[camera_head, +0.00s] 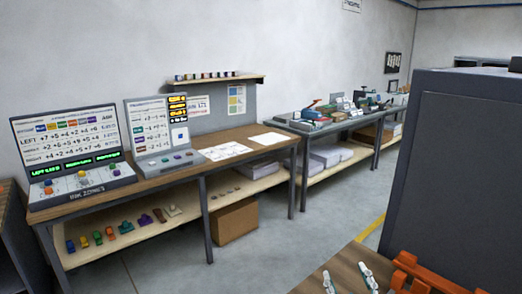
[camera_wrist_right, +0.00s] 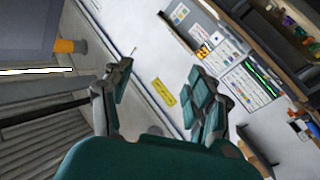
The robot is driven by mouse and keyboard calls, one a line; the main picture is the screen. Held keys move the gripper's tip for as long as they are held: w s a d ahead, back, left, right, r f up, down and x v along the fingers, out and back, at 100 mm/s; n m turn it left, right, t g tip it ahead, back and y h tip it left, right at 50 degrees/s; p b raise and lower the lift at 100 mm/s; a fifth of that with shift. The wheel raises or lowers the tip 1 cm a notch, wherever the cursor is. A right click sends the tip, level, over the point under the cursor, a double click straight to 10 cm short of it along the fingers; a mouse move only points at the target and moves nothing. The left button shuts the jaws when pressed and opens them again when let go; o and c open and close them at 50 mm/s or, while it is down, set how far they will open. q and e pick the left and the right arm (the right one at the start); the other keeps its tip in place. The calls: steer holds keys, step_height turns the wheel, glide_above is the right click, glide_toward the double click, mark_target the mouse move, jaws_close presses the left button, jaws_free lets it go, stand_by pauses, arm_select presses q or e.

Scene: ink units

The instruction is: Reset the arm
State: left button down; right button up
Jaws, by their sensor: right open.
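My right gripper (camera_head: 348,279) shows at the bottom edge of the head view, its two pale fingers spread apart over a brown wooden surface. In the right wrist view the same gripper (camera_wrist_right: 160,72) has grey fingers with teal pads, open wide with nothing between them. The wooden bench with the two consoles is well beyond it, and the gripper touches nothing that I can see. My left gripper is not in view.
A large dark grey cabinet (camera_head: 455,170) fills the right side, with an orange frame (camera_head: 425,275) below it. The grey floor between is clear.

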steer(key=s+d+f+m+g+h, duration=0.35)
steer(key=s+f+g, duration=0.55)
steer(key=f, duration=0.6)
steer(key=s+a+f+g+y, duration=0.1)
steer(key=s+f+g, duration=0.25)
steer(key=s, duration=0.55)
steer(key=s+f+g+y, duration=0.1)
steer(key=s+f+g, duration=0.3)
steer(key=s, duration=0.5)
steer(key=s+f+x, duration=0.1)
steer(key=s+x, duration=0.2)
steer(key=x, duration=1)
steer(key=s+x, duration=0.3)
steer(key=x, duration=1)
steer(key=s+d+f+g, duration=0.1)
steer(key=s+d+f, duration=0.2)
steer(key=s+f, duration=1.3)
steer(key=shift+s+f+g, duration=0.2)
steer(key=shift+s+g, duration=0.15)
steer(key=shift+s, duration=0.3)
steer(key=shift+n, duration=0.25)
